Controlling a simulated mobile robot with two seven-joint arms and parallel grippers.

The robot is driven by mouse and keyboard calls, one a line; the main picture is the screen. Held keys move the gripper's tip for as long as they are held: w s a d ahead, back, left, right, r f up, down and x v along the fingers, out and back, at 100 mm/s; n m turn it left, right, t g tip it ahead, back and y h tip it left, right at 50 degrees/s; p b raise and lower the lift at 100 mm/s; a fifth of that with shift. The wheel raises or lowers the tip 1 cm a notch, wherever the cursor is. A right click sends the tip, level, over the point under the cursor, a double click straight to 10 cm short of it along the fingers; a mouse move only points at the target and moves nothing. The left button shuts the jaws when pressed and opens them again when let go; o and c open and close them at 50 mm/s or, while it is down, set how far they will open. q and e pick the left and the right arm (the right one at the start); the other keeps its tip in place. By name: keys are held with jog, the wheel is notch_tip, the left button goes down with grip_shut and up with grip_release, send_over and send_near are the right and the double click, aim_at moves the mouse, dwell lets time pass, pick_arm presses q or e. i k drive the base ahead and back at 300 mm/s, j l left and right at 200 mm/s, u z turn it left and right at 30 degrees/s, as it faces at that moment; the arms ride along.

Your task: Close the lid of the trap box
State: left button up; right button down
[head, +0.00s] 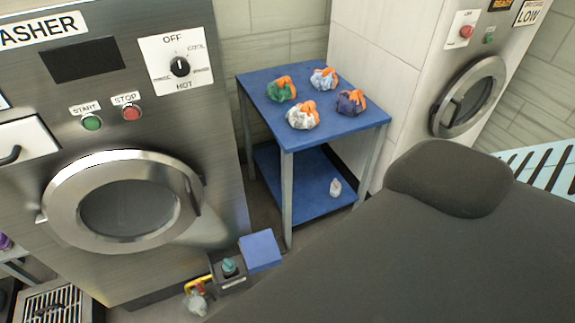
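The trap box (232,284) is a small dark grey box low on the floor at the front right of the washer. Its blue lid (261,250) stands open, tilted up at the back right side of the box. A teal round part (229,266) shows inside the open top. A yellow pipe or handle (196,286) is at its left side, with a clear, whitish thing (197,303) below it. Neither of my grippers shows in the head view.
The washer (125,130) stands at the left. A floor drain grate (52,305) is lower left. A large dark grey shape fills the lower right.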

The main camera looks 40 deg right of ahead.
aim_at(261, 250)
jog(key=l, duration=0.65)
jog(key=k+l, duration=0.15)
jog(key=l, duration=1.1)
